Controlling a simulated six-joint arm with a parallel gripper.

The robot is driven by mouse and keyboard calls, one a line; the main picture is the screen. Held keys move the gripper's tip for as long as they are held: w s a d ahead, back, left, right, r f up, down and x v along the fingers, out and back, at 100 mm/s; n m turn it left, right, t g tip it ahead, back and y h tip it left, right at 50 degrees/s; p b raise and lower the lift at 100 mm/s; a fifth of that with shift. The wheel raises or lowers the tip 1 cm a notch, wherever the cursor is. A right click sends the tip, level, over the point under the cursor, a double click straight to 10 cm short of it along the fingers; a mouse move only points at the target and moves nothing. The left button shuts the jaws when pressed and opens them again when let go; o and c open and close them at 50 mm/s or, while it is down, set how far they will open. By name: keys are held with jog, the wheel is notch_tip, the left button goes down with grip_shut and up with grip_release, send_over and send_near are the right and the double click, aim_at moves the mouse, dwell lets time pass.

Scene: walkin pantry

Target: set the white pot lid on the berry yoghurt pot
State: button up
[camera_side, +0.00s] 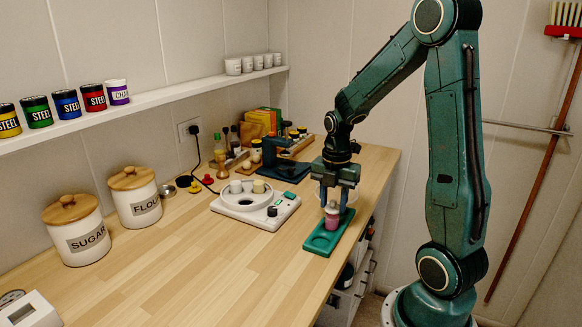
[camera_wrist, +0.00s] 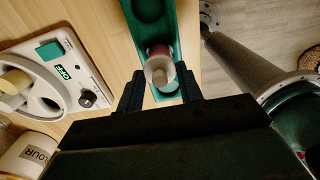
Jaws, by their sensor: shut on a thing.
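The berry yoghurt pot (camera_side: 332,222) is pink and stands upright in the far part of a green tray (camera_side: 316,246). The pot also shows in the wrist view (camera_wrist: 157,50), mostly hidden under the lid. The white pot lid (camera_side: 332,209) is over the pot, between the fingers of my gripper (camera_side: 333,200). In the wrist view, the lid (camera_wrist: 159,69) lies over the pot and looks slightly offset from it towards my gripper (camera_wrist: 159,82). My gripper is shut on the lid. I cannot tell whether the lid touches the pot.
A white appliance (camera_side: 255,205) with a dial and small pots in its round dish stands left of the tray. A dark blue stand (camera_side: 285,165) is behind. Sugar (camera_side: 77,230) and flour (camera_side: 135,197) canisters stand at the left.

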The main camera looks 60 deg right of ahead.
jog(key=shift+f, duration=0.4)
dwell(0.4)
jog(key=o, duration=1.5)
jog(key=shift+r, duration=0.15)
jog(key=shift+r, duration=3.4)
